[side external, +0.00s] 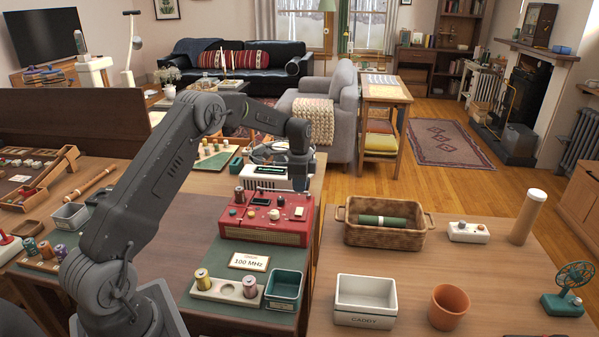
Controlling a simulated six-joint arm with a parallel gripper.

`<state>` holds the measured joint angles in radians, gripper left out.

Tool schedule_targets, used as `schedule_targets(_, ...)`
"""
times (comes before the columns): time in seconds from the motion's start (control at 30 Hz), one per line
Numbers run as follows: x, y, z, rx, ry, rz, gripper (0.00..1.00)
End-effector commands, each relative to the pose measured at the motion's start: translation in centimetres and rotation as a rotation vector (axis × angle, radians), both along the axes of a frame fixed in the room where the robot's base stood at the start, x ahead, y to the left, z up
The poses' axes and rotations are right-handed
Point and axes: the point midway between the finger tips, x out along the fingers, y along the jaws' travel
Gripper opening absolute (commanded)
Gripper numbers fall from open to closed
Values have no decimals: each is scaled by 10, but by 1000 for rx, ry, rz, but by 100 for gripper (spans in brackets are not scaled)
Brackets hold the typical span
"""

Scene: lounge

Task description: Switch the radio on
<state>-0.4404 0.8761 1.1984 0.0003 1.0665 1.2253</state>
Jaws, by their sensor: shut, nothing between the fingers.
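The red radio (262,236) stands on the green mat on the left table, left of centre. Its top panel carries a dark display, several knobs and a small pale switch or button (299,212) near the right end. Its on or off state cannot be told. My gripper (299,186) points down just behind the radio's right rear corner, in front of the right end of a white device (262,183) with a green-lit display. It is shut and empty. Its fingertips are small and dark, so their exact height and any contact are unclear.
On the right table are a wicker basket (384,236), white caddy (365,319), orange cup (448,306) and green fan (573,280).

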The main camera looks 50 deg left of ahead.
Motion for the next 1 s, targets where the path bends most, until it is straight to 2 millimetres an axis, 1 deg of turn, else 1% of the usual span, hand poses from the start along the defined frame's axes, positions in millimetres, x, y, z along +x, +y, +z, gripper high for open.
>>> schedule_targets(0.03,0,0,-12,-2,4,0,0)
schedule_targets(0.2,0,0,-41,0,3,1,0)
schedule_targets(0.4,0,0,-59,1,1,2,0)
schedule_targets(0.53,0,0,-63,3,0,2,0)
schedule_targets(0.8,0,0,-63,2,-1,2,0)
schedule_targets(0.9,1,1,-69,1,1,1,0)
schedule_targets(1.0,1,1,-67,1,0,0,0)
